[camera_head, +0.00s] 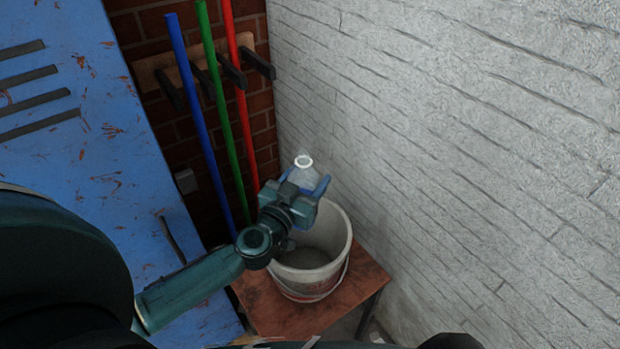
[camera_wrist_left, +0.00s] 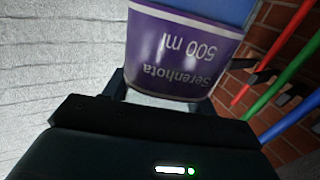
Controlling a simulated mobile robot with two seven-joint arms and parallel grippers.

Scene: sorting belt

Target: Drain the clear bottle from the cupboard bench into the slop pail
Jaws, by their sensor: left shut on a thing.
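The clear bottle (camera_head: 302,176) is held between the blue fingers of my left gripper (camera_head: 306,187), which is shut on it. Its pale round rim (camera_head: 303,161) shows at the top in the head view. In the left wrist view the bottle's purple label (camera_wrist_left: 178,50) reads "Serenhota 500 ml" upside down. The white slop pail (camera_head: 338,258) stands below and just beyond the gripper, its opening partly covered by my wrist. The pail's inside looks grey; I cannot tell whether liquid is in it. My right gripper is not in view.
The pail stands on a small reddish-brown wooden table (camera_head: 262,306). A white brick wall (camera_head: 450,150) rises close on the right. Blue, green and red poles (camera_head: 222,110) hang on a rack behind. A scratched blue locker (camera_head: 80,110) stands at left.

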